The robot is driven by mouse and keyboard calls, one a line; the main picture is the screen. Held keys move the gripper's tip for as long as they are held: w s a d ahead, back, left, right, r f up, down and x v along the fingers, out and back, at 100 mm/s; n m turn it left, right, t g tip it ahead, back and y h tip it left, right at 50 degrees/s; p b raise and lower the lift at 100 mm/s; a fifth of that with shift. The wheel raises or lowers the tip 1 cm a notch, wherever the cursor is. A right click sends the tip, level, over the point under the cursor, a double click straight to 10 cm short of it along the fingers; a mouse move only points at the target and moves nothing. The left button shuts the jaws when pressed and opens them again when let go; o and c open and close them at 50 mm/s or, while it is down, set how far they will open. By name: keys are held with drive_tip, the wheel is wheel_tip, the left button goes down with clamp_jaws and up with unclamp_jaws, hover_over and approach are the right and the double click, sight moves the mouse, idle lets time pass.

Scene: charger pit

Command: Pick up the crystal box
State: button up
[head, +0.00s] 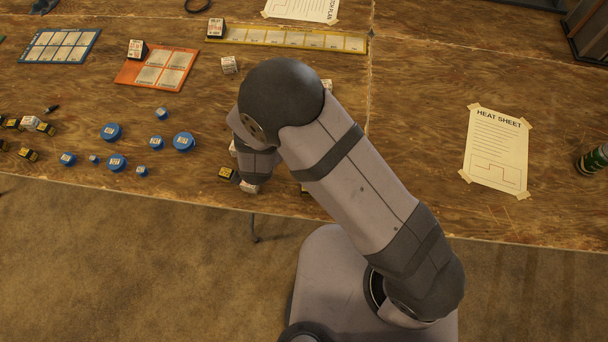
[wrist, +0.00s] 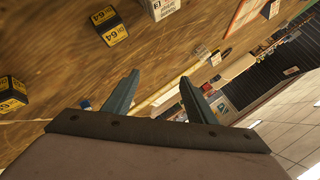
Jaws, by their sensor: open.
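I cannot tell by its label which box is the crystal box. In the head view, small white boxes stand on the wooden table, one at the upper middle (head: 229,65) and one below my wrist (head: 249,187). A black-and-yellow box (head: 228,173) lies beside the latter. The wrist view shows a black-and-yellow box marked 64 (wrist: 110,27), another at the left edge (wrist: 11,93), and a white printed box (wrist: 160,7) at the top. My gripper (wrist: 160,77) is open, with nothing between its fingers. In the head view my arm hides the fingers.
An orange card (head: 127,74), a blue card (head: 24,48) and a long yellow strip (head: 240,35) lie at the back. Several blue round tins (head: 183,142) and small boxes are at left.

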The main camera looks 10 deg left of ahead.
drive_tip(key=s+d+f+h+p, duration=0.1)
drive_tip(key=s+d+h+p, duration=0.1)
drive_tip(key=s+d, duration=0.3)
drive_tip(key=s+d+f+h+p, duration=0.2)
drive_tip(key=s+d, duration=0.4)
drive_tip(key=s, duration=0.1)
drive_tip(key=s+d+f+h+p, duration=0.1)
drive_tip(key=s+d+p, duration=0.2)
drive_tip(key=s+d, duration=0.2)
drive_tip(key=shift+s+d+f+h, duration=0.15)
drive_tip(key=shift+s+h, duration=0.25)
drive_tip(key=shift+s, duration=0.25)
drive_tip(key=f+n+t+y+b, duration=0.1)
drive_tip(key=n, duration=0.1)
drive_tip(key=f+n+b, duration=0.1)
drive_tip(key=n+b, duration=0.1)
drive_tip(key=s+f+n+t+y+b, duration=0.1)
drive_tip(key=shift+a+f+n+t+y+b, duration=0.25)
drive_tip(key=shift+a+n+t+y+b, duration=0.05)
drive_tip(key=shift+a+n, duration=0.1)
drive_tip(key=shift+s+a+f+n+t+y+b, duration=0.15)
drive_tip(key=shift+n+t+y+b, duration=0.1)
drive_tip(key=shift+n+y, duration=0.25)
drive_tip(key=shift+s+a+r+n+t+y+b, duration=0.15)
drive_tip(key=shift+n+y+b, duration=0.15)
drive_tip(key=shift+n, duration=0.4)
drive_tip(key=shift+x, duration=1.15)
drive_tip(key=shift+b+x, duration=0.85)
drive_tip(key=shift+x, duration=1.75)
